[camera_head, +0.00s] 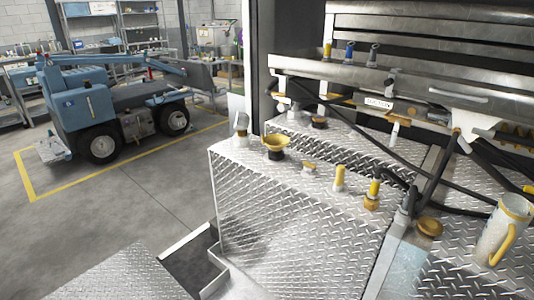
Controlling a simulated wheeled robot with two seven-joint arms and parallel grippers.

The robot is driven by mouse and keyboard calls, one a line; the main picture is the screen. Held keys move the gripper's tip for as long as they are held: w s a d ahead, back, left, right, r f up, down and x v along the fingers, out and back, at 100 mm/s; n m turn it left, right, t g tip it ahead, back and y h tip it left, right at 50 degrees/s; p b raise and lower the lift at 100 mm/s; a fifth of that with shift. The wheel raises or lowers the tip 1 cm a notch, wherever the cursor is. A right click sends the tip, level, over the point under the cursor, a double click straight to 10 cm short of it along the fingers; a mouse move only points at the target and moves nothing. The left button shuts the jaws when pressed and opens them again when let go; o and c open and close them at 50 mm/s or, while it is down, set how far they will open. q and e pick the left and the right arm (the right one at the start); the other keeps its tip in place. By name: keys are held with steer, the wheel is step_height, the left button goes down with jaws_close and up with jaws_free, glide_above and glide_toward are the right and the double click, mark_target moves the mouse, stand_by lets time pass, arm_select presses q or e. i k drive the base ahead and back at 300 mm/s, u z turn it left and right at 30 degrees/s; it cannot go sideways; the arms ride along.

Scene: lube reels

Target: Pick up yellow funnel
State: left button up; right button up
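The yellow funnel (275,141) stands upright, wide mouth up, near the far left corner of the diamond-plate tank top (323,180). A dark piece shows right under it; I cannot tell whether this is its lower part or a fitting that it sits in. Nothing is touching it from above. Neither of my grippers is in view.
A grey fitting (241,123) stands just left of the funnel. A yellow-brass cap (309,168) and yellow-topped fittings (339,178) stand to its right. Black hoses (400,160) cross the right side. A metal jug (503,228) stands far right. A blue vehicle (95,105) is parked behind.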

mark_target(276, 142)
steer(key=u, duration=0.7)
steer(key=i, duration=1)
steer(key=u, duration=0.5)
